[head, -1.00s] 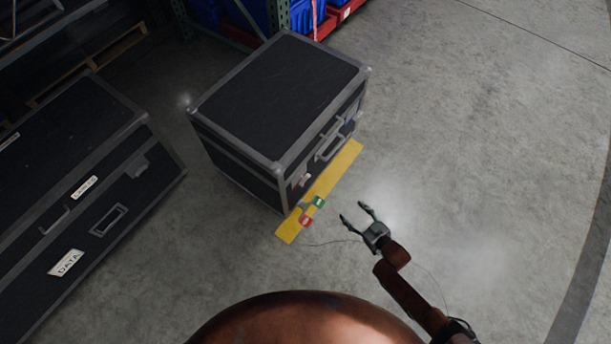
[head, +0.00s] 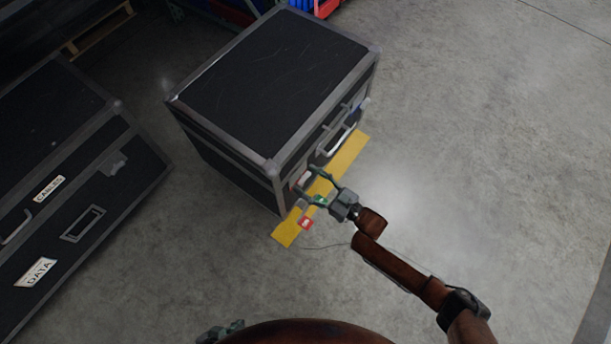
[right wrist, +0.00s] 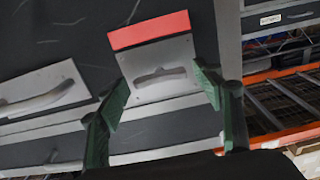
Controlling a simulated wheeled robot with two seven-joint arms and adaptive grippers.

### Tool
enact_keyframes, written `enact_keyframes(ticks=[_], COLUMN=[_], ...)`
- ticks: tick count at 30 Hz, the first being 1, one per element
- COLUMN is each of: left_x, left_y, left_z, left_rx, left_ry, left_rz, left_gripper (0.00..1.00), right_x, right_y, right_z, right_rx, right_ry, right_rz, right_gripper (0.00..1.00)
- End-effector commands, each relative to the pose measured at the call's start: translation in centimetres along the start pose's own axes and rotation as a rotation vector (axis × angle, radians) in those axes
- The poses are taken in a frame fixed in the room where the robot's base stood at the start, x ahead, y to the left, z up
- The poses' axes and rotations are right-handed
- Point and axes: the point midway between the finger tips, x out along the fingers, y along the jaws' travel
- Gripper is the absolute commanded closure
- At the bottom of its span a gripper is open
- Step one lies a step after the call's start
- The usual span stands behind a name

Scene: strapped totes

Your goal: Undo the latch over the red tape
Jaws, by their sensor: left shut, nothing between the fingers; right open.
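A black case (head: 270,80) with grey edges stands on the floor. In the head view a reddish patch (head: 303,179) marks this spot near the front's left end. My right gripper (head: 307,187) is open in front of it. In the right wrist view its green fingers (right wrist: 160,82) stand on either side of the latch, apparently gripping nothing. My left gripper (head: 220,332) is shut at the bottom edge, partly hidden.
The case's carry handle (head: 337,140) is to the right of the latch. Another black case (head: 60,150) stands left. Floor at right is clear.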

Motion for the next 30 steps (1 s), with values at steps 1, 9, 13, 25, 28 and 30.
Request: enact_keyframes(ticks=[1,9,13,25,28,30], left_x=[0.51,0.86,0.84,0.85,0.85,0.85], left_y=[0.08,0.29,0.29,0.3,0.3,0.3], left_z=[0.02,-0.38,-0.38,-0.39,-0.39,-0.39], left_rx=[-0.002,-0.004,-0.004,-0.004,-0.004,-0.004], left_ry=[0.009,0.034,0.033,0.033,0.033,0.033], left_rz=[0.004,0.011,0.011,0.011,0.011,0.011], left_gripper=[1.0,1.0,1.0,1.0,1.0,1.0], right_x=[0.52,1.19,1.18,1.14,1.13,1.12], right_y=[-0.05,-0.01,0.0,0.01,0.02,0.02], right_z=[0.2,-0.04,-0.06,-0.01,0.0,0.01], right_rx=[0.002,0.0,0.0,0.0,0.0,0.0], right_ry=[0.0,0.0,0.0,-0.001,-0.001,-0.001], right_rz=[0.0,0.0,0.0,0.001,0.001,0.001], right_gripper=[0.39,0.39,0.41,0.68,0.75,0.8])
